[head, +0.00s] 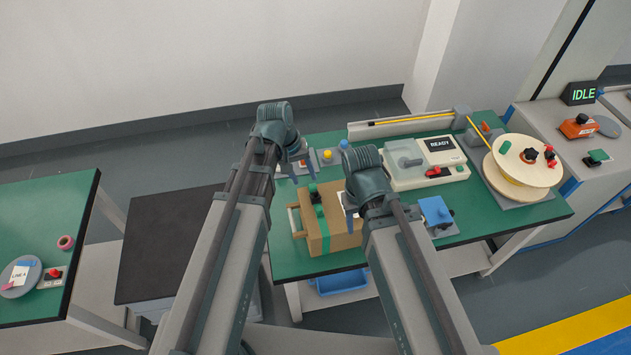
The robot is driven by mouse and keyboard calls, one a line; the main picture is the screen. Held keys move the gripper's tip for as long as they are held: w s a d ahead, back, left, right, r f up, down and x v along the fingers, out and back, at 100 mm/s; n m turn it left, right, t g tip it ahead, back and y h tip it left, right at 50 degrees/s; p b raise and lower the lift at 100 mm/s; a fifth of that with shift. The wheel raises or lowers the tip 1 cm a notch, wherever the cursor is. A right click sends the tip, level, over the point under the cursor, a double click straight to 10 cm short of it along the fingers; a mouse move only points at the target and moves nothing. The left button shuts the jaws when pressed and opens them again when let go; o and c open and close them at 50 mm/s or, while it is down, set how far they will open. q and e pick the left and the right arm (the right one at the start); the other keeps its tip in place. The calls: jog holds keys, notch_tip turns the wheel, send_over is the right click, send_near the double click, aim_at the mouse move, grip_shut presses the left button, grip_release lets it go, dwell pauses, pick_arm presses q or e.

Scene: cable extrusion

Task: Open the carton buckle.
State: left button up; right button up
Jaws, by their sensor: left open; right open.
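The brown carton (345,238) stands on the green-topped table, with a green strip down its front. A dark buckle with a green knob (316,196) sits on its top. My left gripper (299,170) is open and empty, above the table just behind the carton's left part. My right gripper (352,214) is open at the carton's right side, close to its upper edge; I cannot tell whether it touches. My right arm hides part of the carton's right side.
A white machine with a READY display (440,145) and a cream reel (522,170) stand at the right. A blue device (435,211) sits right of the carton. Yellow and blue buttons (328,155) lie behind it. A black-topped cabinet (165,245) stands left.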

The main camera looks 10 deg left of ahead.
aim_at(315, 192)
pick_arm(q)
jog(key=shift+n+h, duration=0.3)
jog(key=shift+n, duration=0.3)
jog(key=w+f+b, duration=0.1)
jog(key=f+b, duration=0.3)
jog(key=w+d+f+b, duration=0.1)
jog(key=f+b, duration=0.3)
jog(key=w+d+f+b, duration=0.1)
jog(key=f+b, duration=0.2)
jog(key=b, duration=0.2)
jog(key=shift+w+d+f, duration=0.2)
jog(key=shift+w+f, duration=0.2)
pick_arm(e)
notch_tip(315, 192, down, 12)
pick_arm(q)
grip_shut()
pick_arm(e)
jog(key=shift+a, duration=0.1)
